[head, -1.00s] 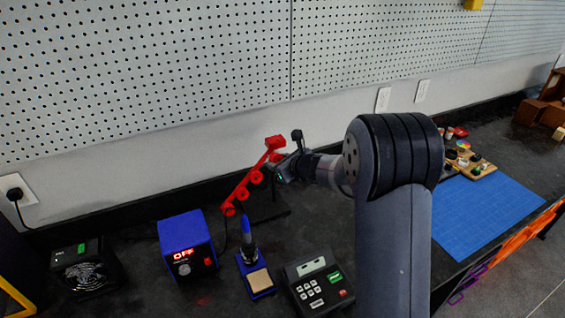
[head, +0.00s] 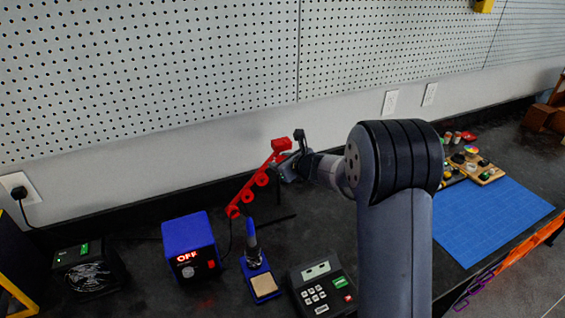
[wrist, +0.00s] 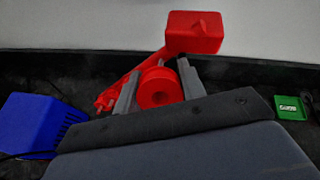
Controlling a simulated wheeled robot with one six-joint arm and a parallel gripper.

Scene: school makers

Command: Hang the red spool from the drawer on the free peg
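A red slanted rack (head: 271,160) stands on the bench near the back wall. It has a block at its top and several round red parts down its slope, too small to tell pegs from spools. My gripper (head: 283,171) is close beside its upper part. In the wrist view a round red spool (wrist: 158,88) sits between the two fingers of my gripper (wrist: 157,80), which look closed against its sides. The rack (wrist: 190,36) is right behind the spool, with a small peg end at lower left. Whether spool and rack touch is unclear. No drawer is clearly visible.
A blue soldering station (head: 189,247), an iron in its stand (head: 255,266) and a black keypad device (head: 321,286) stand in front of the rack. A blue mat (head: 490,222) lies at right. A pegboard (head: 150,70) covers the wall.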

